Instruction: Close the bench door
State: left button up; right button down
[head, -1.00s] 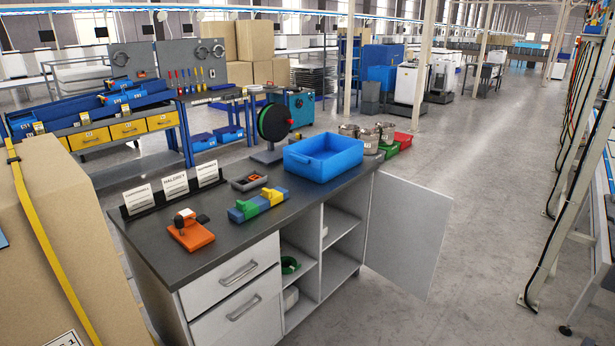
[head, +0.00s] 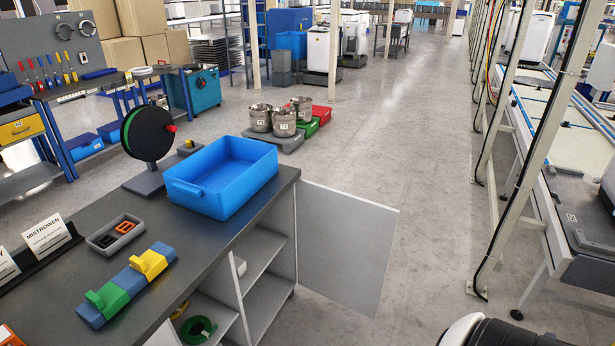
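The bench door (head: 348,243) is a flat light-grey panel. It stands wide open, swung out to the right from the far right corner of the bench (head: 240,219). The open shelves (head: 262,252) inside the bench show. A green ring (head: 199,330) lies in the lower compartment. A white and dark part of my own body (head: 490,332) shows at the bottom right edge, apart from the door. Neither of my grippers shows in the head view.
On the bench top are a blue bin (head: 222,178), a dark reel (head: 148,134), a small grey tray (head: 115,233) and a blue block with yellow and green pieces (head: 128,284). Steel pots (head: 284,122) stand behind. The floor right of the door is clear up to a rack post (head: 500,200).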

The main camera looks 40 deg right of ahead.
aim_at(345, 240)
jog(key=l+u, duration=0.2)
jog(key=l, duration=0.6)
jog(key=l+u, duration=0.15)
jog(key=l, duration=0.7)
jog(key=l+u, duration=0.2)
jog(key=l, duration=0.6)
jog(key=k+l+u, duration=0.15)
jog(key=l, duration=1.05)
jog(key=k+l+u, duration=0.15)
jog(key=l, duration=0.25)
jog(key=k+l, duration=0.1)
jog(key=l, duration=0.3)
jog(key=l+u, duration=0.1)
jog(key=l, duration=0.3)
jog(key=k+l, duration=0.2)
jog(key=l, duration=0.15)
jog(key=k+l+u, duration=0.15)
jog(key=l, duration=0.65)
jog(key=k+u, duration=0.05)
